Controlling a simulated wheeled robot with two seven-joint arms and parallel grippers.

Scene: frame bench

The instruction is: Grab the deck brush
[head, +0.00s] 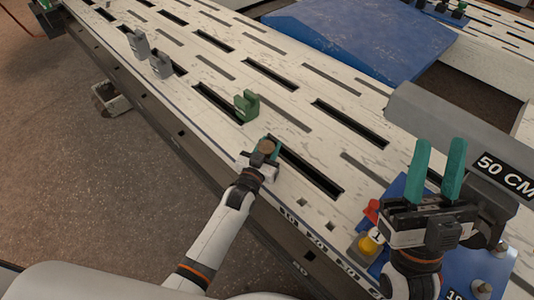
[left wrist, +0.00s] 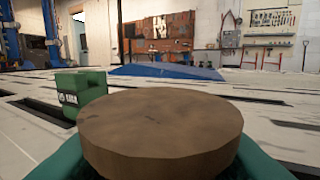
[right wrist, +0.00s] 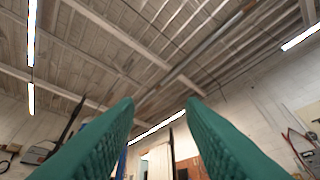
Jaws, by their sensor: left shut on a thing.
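A round brown disc-topped thing (head: 266,145) stands at the near edge of the white slotted bench (head: 330,85). Its flat top fills the middle of the left wrist view (left wrist: 160,125). Its lower part is hidden, so I cannot tell whether it is the deck brush. My left gripper (head: 265,152) is shut on it, with teal fingers on both sides. My right gripper (head: 439,145) is open and empty, its teal fingers pointing up, at the right of the head view. No bristles show in any view.
A green block (head: 246,106) stands on the bench just beyond my left gripper. Two grey clamps (head: 160,66) stand further left. A blue ramp (head: 360,35) lies behind. A grey beam marked 50 CM (head: 430,112) and a yellow piece (head: 368,243) are near my right gripper.

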